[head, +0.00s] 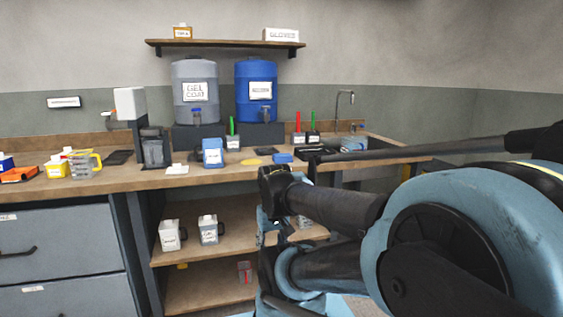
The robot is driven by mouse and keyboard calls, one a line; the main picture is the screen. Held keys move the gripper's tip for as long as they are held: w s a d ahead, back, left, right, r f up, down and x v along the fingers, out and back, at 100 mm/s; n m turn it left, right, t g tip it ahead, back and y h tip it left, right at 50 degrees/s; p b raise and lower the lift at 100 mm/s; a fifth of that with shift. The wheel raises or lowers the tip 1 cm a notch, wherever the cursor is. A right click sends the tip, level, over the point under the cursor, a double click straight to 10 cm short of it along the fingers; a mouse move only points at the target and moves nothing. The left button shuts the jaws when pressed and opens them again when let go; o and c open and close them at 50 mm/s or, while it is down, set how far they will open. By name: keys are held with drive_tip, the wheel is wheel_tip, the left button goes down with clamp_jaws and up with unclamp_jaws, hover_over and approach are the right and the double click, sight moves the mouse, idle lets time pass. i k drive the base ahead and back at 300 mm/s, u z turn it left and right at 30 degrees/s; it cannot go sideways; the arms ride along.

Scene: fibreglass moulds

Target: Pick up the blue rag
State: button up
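A small blue folded-looking item (283,157) lies on the wooden counter, right of a yellow round patch and left of the dark sink area. It may be the blue rag, but it is too small to be sure. My arm fills the right and lower middle of the head view, with its dark and light-blue links in front of the counter's front edge and the shelves. I cannot make out the fingers of my gripper.
The counter (120,184) holds a blue-and-white container (212,152), a yellow round item (252,162), a clear jug (85,164) and a dispenser (130,104). Grey (195,92) and blue (256,90) drums stand behind. Drawers (60,250) are at left; open shelves hold two jugs.

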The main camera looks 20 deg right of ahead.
sight(283, 157)
drive_tip(key=z, duration=2.25)
drive_tip(key=k, duration=0.85)
drive_tip(key=u, duration=1.15)
drive_tip(key=i, duration=0.9)
